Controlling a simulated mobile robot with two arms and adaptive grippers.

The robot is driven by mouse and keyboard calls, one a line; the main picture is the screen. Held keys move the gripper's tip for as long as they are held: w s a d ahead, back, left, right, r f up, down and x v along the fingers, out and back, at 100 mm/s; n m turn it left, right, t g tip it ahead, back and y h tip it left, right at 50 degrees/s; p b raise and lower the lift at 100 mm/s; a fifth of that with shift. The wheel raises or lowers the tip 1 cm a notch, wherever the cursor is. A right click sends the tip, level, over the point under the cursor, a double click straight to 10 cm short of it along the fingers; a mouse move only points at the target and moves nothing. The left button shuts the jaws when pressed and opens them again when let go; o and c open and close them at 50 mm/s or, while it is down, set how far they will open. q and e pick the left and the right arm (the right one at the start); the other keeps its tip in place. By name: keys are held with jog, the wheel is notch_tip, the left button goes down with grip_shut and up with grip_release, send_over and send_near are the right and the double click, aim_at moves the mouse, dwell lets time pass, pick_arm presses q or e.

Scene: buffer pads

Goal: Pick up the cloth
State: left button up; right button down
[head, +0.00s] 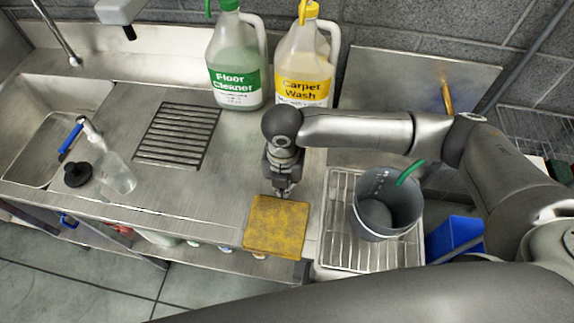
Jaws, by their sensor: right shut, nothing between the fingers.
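A yellow-brown square cloth (275,228) lies flat at the front edge of the steel counter. My right gripper (281,190) is just behind the back edge of the cloth, pointing down, shut and empty. I cannot tell whether its fingertips touch the cloth. My right arm comes in from the right, over the rack and bucket side. My left gripper is not in the view.
A grey bucket (388,204) with a green handle stands on a wire rack (340,232) at right. A floor cleaner jug (236,62) and a carpet wash jug (305,62) stand behind my gripper. A spray bottle (116,174) stands left, by the sink (62,100).

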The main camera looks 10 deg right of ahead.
aim_at(282, 201)
jog(key=s, duration=0.1)
jog(key=s+a+p, duration=0.1)
jog(key=shift+s+r, duration=0.2)
jog(key=shift+s, duration=0.15)
jog(key=shift+s+a+f, duration=0.15)
jog(key=shift+s+a, duration=0.05)
jog(key=shift+s, duration=0.1)
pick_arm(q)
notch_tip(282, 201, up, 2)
